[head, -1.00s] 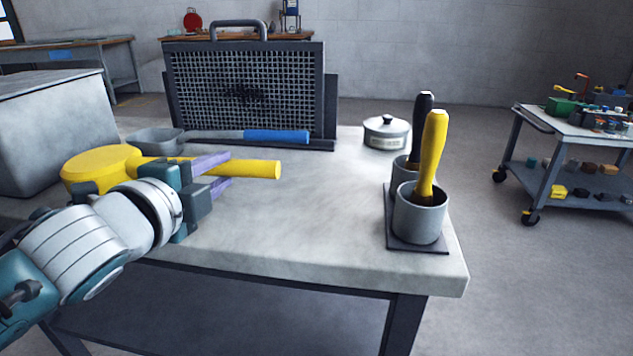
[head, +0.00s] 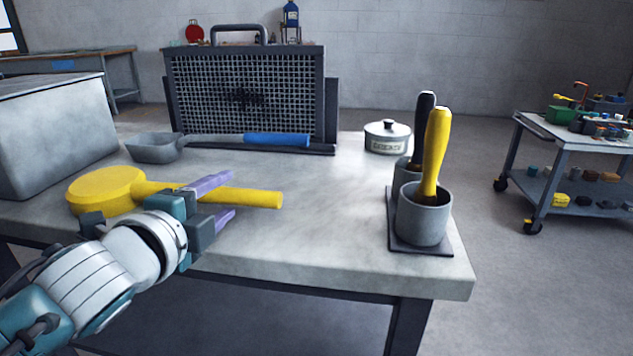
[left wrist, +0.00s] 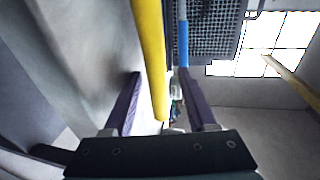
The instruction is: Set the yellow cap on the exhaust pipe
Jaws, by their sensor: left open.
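The yellow cap (head: 105,190) is a round disc with a long straight yellow handle. It appears to lie on the left part of the pale table, its handle pointing right. My left gripper (head: 233,196) is open, with its purple fingers on either side of the handle in the picture. In the left wrist view, the yellow handle (left wrist: 151,60) runs between the two spread fingers (left wrist: 163,75). I cannot tell whether either finger touches it. I cannot make out the exhaust pipe. My right gripper is not in view.
A grey box (head: 50,140) stands at the left. A grey scoop (head: 155,149) with a blue handle lies behind the cap, before an upright mesh panel (head: 245,95). Grey cups (head: 421,222) with yellow and black handles stand at the right. A lidded pot (head: 387,138) is behind. The table's middle is clear.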

